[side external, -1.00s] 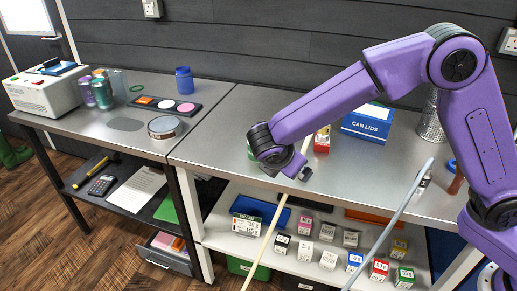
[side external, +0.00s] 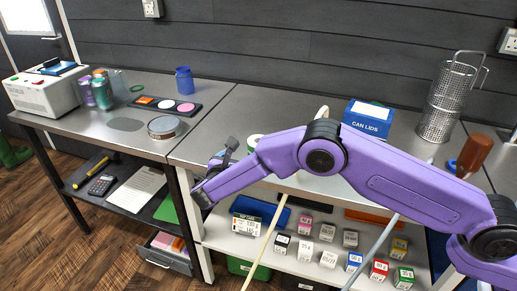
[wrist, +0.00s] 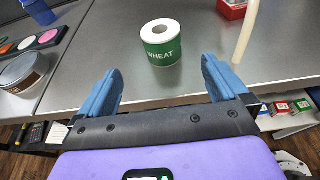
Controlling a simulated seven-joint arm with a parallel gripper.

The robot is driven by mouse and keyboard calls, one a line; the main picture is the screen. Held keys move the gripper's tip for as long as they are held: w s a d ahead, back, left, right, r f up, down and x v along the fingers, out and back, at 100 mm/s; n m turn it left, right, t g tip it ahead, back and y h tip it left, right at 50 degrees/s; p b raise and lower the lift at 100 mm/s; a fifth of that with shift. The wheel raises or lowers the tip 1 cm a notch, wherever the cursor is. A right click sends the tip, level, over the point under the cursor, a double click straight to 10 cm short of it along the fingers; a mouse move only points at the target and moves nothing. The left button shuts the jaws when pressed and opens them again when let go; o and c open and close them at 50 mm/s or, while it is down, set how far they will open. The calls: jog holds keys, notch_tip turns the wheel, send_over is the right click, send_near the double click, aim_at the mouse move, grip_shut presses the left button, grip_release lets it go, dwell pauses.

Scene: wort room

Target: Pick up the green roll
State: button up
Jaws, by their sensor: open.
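The green roll (wrist: 163,48) stands upright on the metal table, with a white top, a dark centre hole and the word WHEAT on its label. In the side view only a small part of the roll (side external: 254,140) shows behind my arm. My gripper (wrist: 160,66) is open and empty, its two blue fingers pointing toward the roll. In the wrist view the roll lies ahead, between the lines of the fingers, with a gap before it. In the side view my gripper (side external: 226,152) is at the table's front edge, left of the roll.
A red container (wrist: 232,8) and a pale curved tube (wrist: 247,32) are right of the roll. A round tin (wrist: 24,72) is at the left. The blue CAN LIDS box (side external: 367,120) and a wire basket (side external: 442,105) stand farther right.

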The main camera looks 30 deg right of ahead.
jog(key=x, duration=0.8)
jog(key=shift+w+d, duration=0.1)
jog(key=shift+f+x, duration=0.15)
jog(key=shift+x, duration=1.15)
jog(key=shift+f+x, duration=0.15)
jog(key=shift+x, duration=1.15)
jog(key=c, duration=1.1)
